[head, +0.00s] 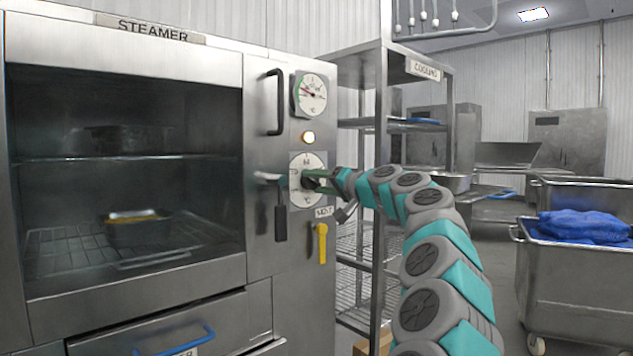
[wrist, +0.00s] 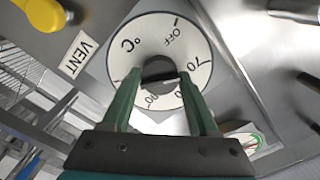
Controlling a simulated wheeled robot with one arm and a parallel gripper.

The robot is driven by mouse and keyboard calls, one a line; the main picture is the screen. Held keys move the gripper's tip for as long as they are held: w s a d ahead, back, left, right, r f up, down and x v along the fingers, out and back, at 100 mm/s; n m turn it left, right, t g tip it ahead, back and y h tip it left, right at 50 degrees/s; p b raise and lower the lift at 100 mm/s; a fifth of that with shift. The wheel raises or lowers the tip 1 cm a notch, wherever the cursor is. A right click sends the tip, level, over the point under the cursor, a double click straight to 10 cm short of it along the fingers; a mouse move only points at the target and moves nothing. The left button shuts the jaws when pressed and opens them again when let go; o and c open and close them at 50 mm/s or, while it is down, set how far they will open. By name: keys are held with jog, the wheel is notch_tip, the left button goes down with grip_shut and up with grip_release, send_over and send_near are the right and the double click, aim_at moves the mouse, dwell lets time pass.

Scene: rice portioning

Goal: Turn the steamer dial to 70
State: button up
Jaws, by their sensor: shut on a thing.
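The steamer (head: 180,45) fills the left of the head view. The dial also shows in the wrist view (wrist: 150,35), with °C, OFF and 70 readable and the lower marks partly covered by my fingers. A dark knob (wrist: 158,70) sits at its centre. My gripper (head: 305,180) is at the dial and shut on the knob, one finger on each side, as the wrist view shows (wrist: 162,80). I cannot tell which mark the knob points to.
A yellow vent handle (head: 320,243) hangs below. A black door handle (head: 276,102) stands out to the left. A cooling rack (head: 365,57) stands close behind my arm. A cart (head: 575,285) stands right.

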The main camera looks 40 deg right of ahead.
jog(key=o, duration=1.4)
jog(key=shift+c, duration=0.2)
jog(key=shift+s, duration=0.15)
jog(key=s+b, duration=0.1)
jog(key=s, duration=0.6)
jog(key=shift+s+d+b, duration=0.3)
jog(key=shift+d, duration=0.05)
